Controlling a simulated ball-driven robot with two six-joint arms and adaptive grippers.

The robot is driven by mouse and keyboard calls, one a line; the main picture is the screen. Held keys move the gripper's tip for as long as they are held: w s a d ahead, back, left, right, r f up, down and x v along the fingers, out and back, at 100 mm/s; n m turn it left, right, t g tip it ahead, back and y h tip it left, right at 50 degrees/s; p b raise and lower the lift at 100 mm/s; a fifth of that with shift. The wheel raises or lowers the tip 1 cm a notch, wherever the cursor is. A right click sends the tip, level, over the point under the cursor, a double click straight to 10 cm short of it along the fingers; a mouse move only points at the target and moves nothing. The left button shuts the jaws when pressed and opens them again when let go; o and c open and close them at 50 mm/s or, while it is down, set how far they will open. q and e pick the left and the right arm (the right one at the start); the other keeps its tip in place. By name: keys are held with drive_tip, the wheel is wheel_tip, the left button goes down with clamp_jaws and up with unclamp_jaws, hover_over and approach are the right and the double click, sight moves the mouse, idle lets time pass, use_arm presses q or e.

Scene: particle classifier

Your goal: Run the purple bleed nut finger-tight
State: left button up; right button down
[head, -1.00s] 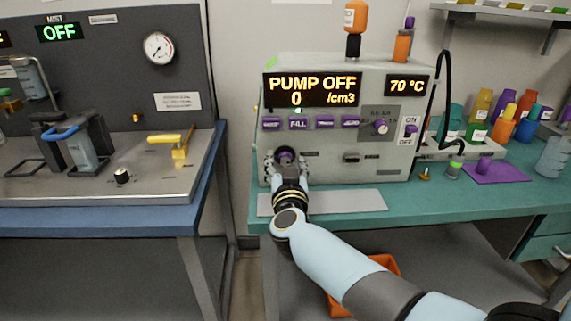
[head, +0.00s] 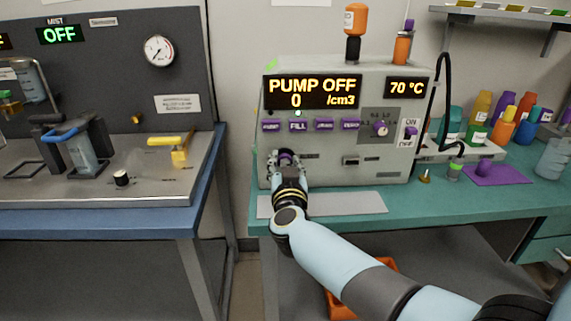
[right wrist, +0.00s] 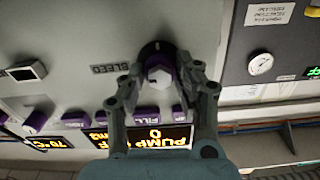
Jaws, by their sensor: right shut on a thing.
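The purple bleed nut (right wrist: 158,72) sits on the front of the pump unit (head: 335,172), at its lower left, beside the BLEED label in the right wrist view. The nut shows a pale face with purple around it, against a dark round seat. In the head view the nut (head: 286,157) is partly hidden by my right gripper (head: 286,161). My right gripper, also seen in the right wrist view (right wrist: 166,78), is shut on the nut, with a finger on each side. How far the nut is threaded on cannot be told. My left gripper is not in view.
The unit's display (head: 312,91) reads PUMP OFF and 0 /cm3. A row of purple buttons (head: 298,126) is above the nut. A grey plate (head: 345,203) lies on the teal bench below. Bottles (head: 503,125) stand at the right.

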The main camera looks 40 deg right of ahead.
drive_tip(key=m, duration=0.3)
drive_tip(key=shift+p, duration=0.35)
drive_tip(key=m, duration=0.4)
drive_tip(key=shift+f+m, duration=0.1)
drive_tip(key=shift+m, duration=0.3)
drive_tip(key=m, duration=0.4)
drive_tip(key=shift+s+f, duration=0.1)
drive_tip(key=shift+f, duration=0.05)
drive_tip(key=shift+f+m+b, duration=0.1)
drive_tip(key=shift+m+b, duration=0.65)
drive_tip(key=shift+m, duration=1.75)
